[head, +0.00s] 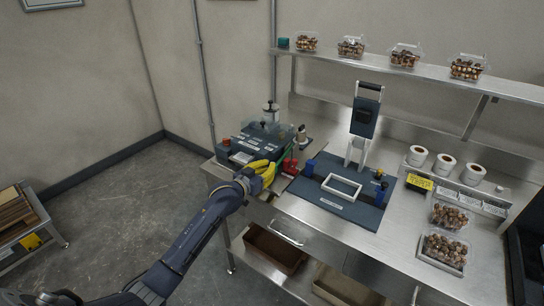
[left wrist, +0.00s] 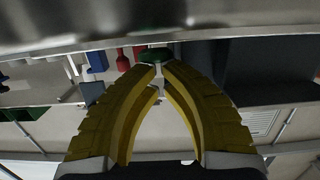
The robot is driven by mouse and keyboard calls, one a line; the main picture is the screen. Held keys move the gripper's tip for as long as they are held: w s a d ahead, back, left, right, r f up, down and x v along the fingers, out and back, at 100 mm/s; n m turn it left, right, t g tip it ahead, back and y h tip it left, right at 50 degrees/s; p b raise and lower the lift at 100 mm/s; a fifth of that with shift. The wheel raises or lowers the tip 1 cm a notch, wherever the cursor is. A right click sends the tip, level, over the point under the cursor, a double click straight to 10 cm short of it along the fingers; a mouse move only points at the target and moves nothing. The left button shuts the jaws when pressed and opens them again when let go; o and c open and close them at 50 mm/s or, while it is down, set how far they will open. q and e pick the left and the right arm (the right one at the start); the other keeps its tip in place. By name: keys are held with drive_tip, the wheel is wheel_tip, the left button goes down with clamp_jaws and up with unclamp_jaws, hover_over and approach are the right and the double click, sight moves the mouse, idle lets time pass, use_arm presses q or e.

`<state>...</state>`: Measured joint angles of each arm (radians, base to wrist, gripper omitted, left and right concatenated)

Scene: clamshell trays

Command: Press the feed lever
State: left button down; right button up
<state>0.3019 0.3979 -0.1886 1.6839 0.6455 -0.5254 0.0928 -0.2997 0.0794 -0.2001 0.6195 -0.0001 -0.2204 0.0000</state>
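A dark blue machine (head: 236,152) with a clear-topped hopper stands at the left end of the steel bench. My left gripper (head: 272,170), with yellow fingers, is at its front right corner. In the left wrist view, the fingertips come together right beside a green knob (left wrist: 153,54). I cannot tell whether they touch it. The knob may be the end of the feed lever; no lever arm shows clearly. Nothing is seen between the fingers. A red part (head: 289,165) sits just right of the fingers in the head view. My right gripper is not in view.
A blue press plate with a white frame (head: 342,187) lies right of the machine. Label rolls (head: 445,165) and nut-filled clamshells (head: 443,250) stand farther right. More clamshells line the shelf (head: 430,72). A brown bin (head: 275,249) is below.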

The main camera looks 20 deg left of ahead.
use_arm(q)
drive_tip(key=shift+r, duration=0.1)
drive_tip(key=r, duration=0.2)
drive_tip(key=s+r, duration=0.1)
drive_tip(key=r, duration=0.1)
drive_tip(key=shift+a, duration=0.15)
drive_tip(key=f+v, duration=0.1)
drive_tip(key=v, duration=0.9)
drive_tip(key=shift+f, duration=0.45)
idle(0.6)
